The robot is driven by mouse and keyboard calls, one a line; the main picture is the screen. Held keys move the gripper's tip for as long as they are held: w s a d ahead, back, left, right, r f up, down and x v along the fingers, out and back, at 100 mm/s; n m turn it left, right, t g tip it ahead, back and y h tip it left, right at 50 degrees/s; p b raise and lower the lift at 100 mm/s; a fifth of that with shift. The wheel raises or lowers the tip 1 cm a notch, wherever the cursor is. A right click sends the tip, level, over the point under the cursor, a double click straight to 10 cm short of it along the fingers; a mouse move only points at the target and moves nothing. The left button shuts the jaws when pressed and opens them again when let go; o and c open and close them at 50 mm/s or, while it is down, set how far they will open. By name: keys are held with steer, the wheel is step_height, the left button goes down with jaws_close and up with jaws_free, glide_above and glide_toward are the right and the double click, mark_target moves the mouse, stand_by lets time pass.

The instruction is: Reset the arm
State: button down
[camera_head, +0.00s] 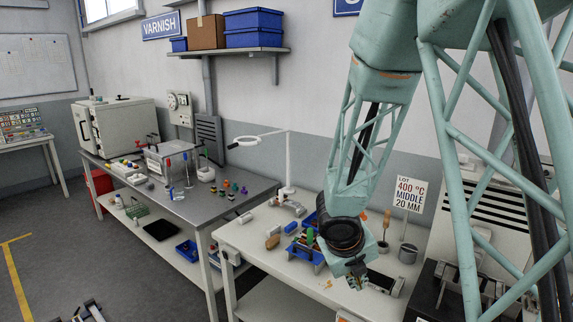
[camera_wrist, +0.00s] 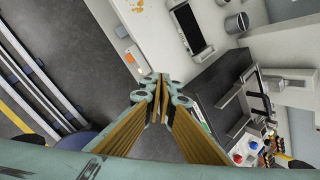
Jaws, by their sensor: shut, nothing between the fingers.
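My gripper (camera_head: 356,276) hangs at the end of my green lattice arm, above the front part of the white bench (camera_head: 250,236). In the wrist view my gripper (camera_wrist: 160,82) shows with its fingertips together and nothing between them. Beyond the fingertips lie the bench edge and the dark floor. In the head view my arm and wrist hide part of the bench top behind them.
A blue tray (camera_head: 308,253) with small parts stands left of my gripper. A dark machine (camera_wrist: 222,85) stands beside the bench. Open floor (camera_wrist: 75,55) lies in front.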

steer(key=s+d+r+m+b, duration=0.1)
steer(key=s+d+r+m, duration=0.3)
steer(key=s+r+m, duration=0.5)
steer(key=s+d+r+m, duration=0.5)
steer(key=s+r+m, duration=0.2)
steer(key=r+m, duration=0.35)
steer(key=s+a+r+m+y, duration=0.1)
steer(key=s+a+r+m, duration=0.2)
steer(key=s+m, duration=0.6)
steer(key=s+a+r+m+y+b, duration=0.1)
steer(key=s+a+m, duration=0.4)
steer(key=s+m, duration=0.5)
steer(key=s+r+y, duration=0.1)
steer(key=s+r, duration=0.1)
steer(key=s, duration=0.2)
steer(key=shift+a+r+y, duration=0.2)
steer(key=shift+r+y, duration=0.1)
steer(key=shift+r, duration=0.05)
